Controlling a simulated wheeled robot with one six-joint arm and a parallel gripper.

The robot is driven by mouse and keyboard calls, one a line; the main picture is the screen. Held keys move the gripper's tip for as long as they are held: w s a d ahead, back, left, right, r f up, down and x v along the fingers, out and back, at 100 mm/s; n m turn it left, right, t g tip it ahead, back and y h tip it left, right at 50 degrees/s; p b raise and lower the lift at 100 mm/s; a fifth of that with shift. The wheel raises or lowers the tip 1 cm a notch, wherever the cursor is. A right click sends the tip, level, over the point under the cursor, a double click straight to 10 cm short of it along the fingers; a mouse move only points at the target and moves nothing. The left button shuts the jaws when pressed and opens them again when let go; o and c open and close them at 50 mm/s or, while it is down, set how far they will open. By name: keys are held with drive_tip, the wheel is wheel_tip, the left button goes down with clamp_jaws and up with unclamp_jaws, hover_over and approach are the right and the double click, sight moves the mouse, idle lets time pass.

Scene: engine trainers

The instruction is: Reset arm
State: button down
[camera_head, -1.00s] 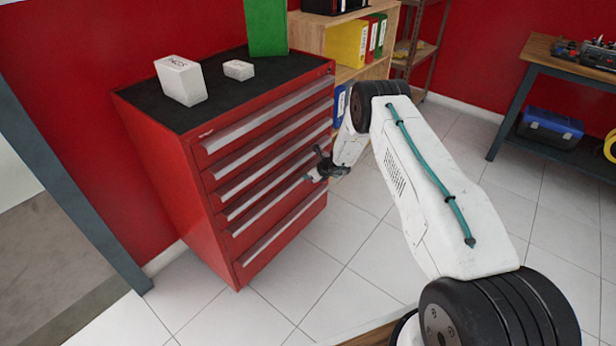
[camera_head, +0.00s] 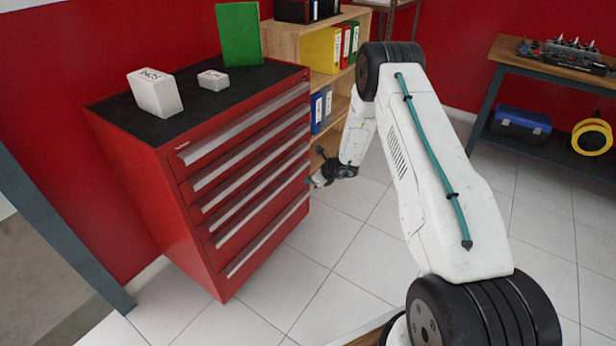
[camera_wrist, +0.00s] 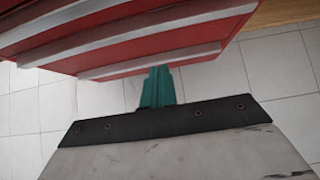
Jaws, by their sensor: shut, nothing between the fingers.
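My gripper (camera_head: 310,182) is at the end of my white arm, beside the right front edge of the red drawer cabinet (camera_head: 152,198). It is shut with nothing in it. In the wrist view the teal fingertips (camera_wrist: 158,88) are together, below the cabinet's drawer fronts (camera_wrist: 130,38) in the picture. The cabinet's drawers all look closed. Whether the fingertips touch the cabinet is too small to tell.
Two white boxes (camera_head: 155,93) and a green folder (camera_head: 239,34) stand on the cabinet's black top. A wooden shelf (camera_head: 296,43) with binders is behind my arm. A workbench (camera_head: 556,62) with a blue toolbox (camera_head: 521,122) is at the right. Tiled floor is clear in front.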

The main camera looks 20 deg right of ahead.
drive_tip(key=s+a+r+n+g+y, duration=0.1)
drive_tip(key=s+a+n+g+y, duration=0.1)
drive_tip(key=s+a+n, duration=0.3)
drive_tip(key=s+a+r+n+g+y, duration=0.1)
drive_tip(key=s+a+r+n+g, duration=0.25)
drive_tip(key=s+r+n, duration=0.65)
drive_tip(key=s+a+r+n+g, duration=0.35)
drive_tip(key=s+r, duration=0.35)
drive_tip(key=r, duration=0.7)
drive_tip(key=s+r+n+t+h, duration=0.1)
drive_tip(key=s+r+n+h, duration=0.1)
drive_tip(key=s+r, duration=0.5)
drive_tip(key=s+r+n+t+h, duration=0.1)
drive_tip(key=s+r+n+h, duration=0.2)
drive_tip(key=s, duration=1)
drive_tip(key=s+r+n+h, duration=0.2)
drive_tip(key=s+r+n, duration=0.4)
drive_tip(key=s+r, duration=0.4)
drive_tip(key=shift+d+r+t+h, duration=0.4)
drive_tip(key=shift+d+r, duration=0.05)
